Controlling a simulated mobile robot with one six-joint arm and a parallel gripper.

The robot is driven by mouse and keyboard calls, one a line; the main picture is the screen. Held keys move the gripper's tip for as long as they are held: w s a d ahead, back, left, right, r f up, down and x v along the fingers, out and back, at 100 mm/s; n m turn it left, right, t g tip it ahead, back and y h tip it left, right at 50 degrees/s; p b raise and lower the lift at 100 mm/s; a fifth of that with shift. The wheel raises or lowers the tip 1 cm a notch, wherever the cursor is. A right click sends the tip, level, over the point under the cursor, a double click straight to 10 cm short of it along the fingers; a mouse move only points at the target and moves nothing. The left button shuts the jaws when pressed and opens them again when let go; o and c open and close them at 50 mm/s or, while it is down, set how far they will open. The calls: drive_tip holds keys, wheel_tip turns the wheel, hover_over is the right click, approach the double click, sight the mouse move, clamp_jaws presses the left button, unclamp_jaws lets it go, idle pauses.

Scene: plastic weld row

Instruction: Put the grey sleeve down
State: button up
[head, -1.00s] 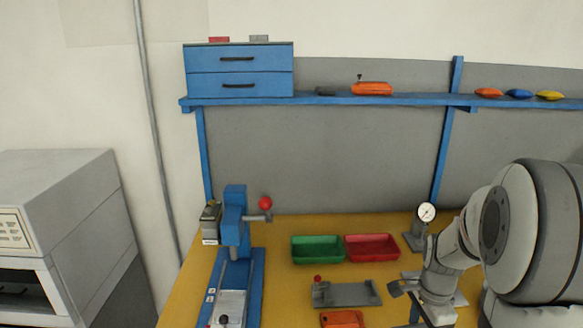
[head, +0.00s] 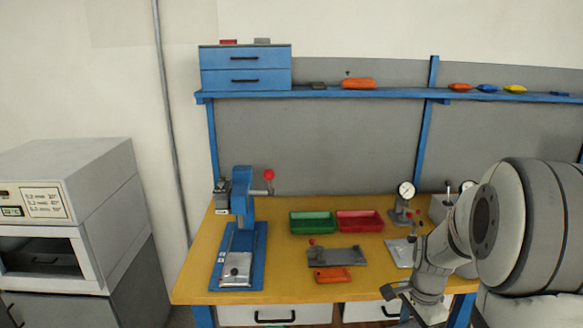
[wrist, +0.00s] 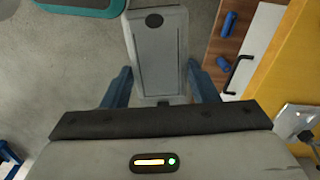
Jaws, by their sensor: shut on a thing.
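In the wrist view, the grey sleeve (wrist: 158,50) is a long, flat grey piece with a dark round spot at its far end. My gripper (wrist: 160,68) is shut on it, with a dark blue finger along each side. The floor lies below it, and the yellow bench edge is to the right. In the head view, my gripper (head: 408,300) is low at the front right of the bench. The sleeve cannot be made out clearly there.
The yellow bench (head: 200,285) carries a blue press (head: 243,215), a green tray (head: 312,223), a red tray (head: 360,221), a grey fixture (head: 338,256), an orange piece (head: 333,274) and a dial gauge (head: 405,190). A grey oven (head: 75,200) stands at left.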

drive_tip(key=w+a+f+n, duration=0.4)
drive_tip(key=a+f+n, duration=0.2)
drive_tip(key=f+n, duration=0.1)
drive_tip(key=w+a+f+n, duration=0.4)
drive_tip(key=a+f+n, duration=0.2)
drive_tip(key=f+n, duration=0.1)
drive_tip(key=shift+w+a+n, duration=0.25)
drive_tip(key=shift+a+n, duration=0.1)
drive_tip(key=shift+n, duration=0.25)
drive_tip(key=shift+a+f, duration=0.1)
